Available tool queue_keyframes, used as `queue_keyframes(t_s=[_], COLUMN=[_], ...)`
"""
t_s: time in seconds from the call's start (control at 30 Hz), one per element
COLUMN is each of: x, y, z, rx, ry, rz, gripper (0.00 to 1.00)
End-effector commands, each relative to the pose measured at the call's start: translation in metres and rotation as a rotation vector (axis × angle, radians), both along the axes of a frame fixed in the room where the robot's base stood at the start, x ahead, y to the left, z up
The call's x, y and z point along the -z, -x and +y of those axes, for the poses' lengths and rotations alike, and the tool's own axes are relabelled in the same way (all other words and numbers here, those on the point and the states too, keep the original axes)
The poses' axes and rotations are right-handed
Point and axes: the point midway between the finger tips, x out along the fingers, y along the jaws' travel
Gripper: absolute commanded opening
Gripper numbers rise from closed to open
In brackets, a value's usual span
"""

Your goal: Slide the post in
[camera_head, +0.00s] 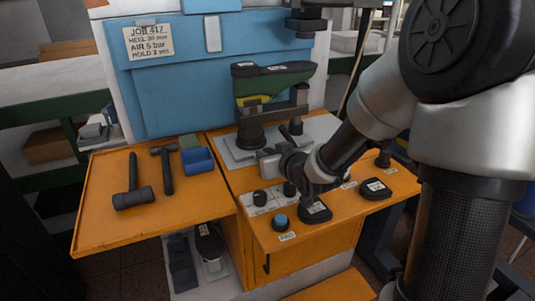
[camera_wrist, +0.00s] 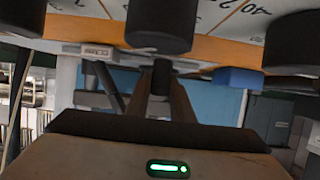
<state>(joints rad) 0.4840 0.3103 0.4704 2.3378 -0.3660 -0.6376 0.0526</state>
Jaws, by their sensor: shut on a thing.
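A green and yellow shoe last (camera_head: 272,80) sits on a dark holder (camera_head: 275,108) of the machine. A thick black post (camera_head: 250,134) stands below it on a grey plate (camera_head: 231,152). My gripper (camera_head: 268,164) is low in front of this plate, just behind the control panel. In the wrist view, my gripper's fingers (camera_wrist: 161,92) come together on a small dark piece (camera_wrist: 162,74). I cannot tell whether this piece is part of the post or a handle joined to it. My wrist hides part of it in the head view.
The orange control panel (camera_head: 345,213) with black knobs and a blue button (camera_head: 280,221) lies close below my wrist. Knobs (camera_wrist: 160,25) also loom near my gripper in the wrist view.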

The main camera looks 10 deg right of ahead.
Motion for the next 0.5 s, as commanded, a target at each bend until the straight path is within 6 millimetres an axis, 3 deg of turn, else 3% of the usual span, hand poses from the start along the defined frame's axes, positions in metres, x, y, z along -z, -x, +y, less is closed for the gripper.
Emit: queue_keyframes(t_s=[0.23, 0.5], x=[-0.003, -0.006], y=[-0.004, -0.018], z=[-0.015, -0.071], rx=[0.004, 0.013], ry=[0.0, -0.001], rz=[0.0, 0.001], gripper=[0.0, 0.0])
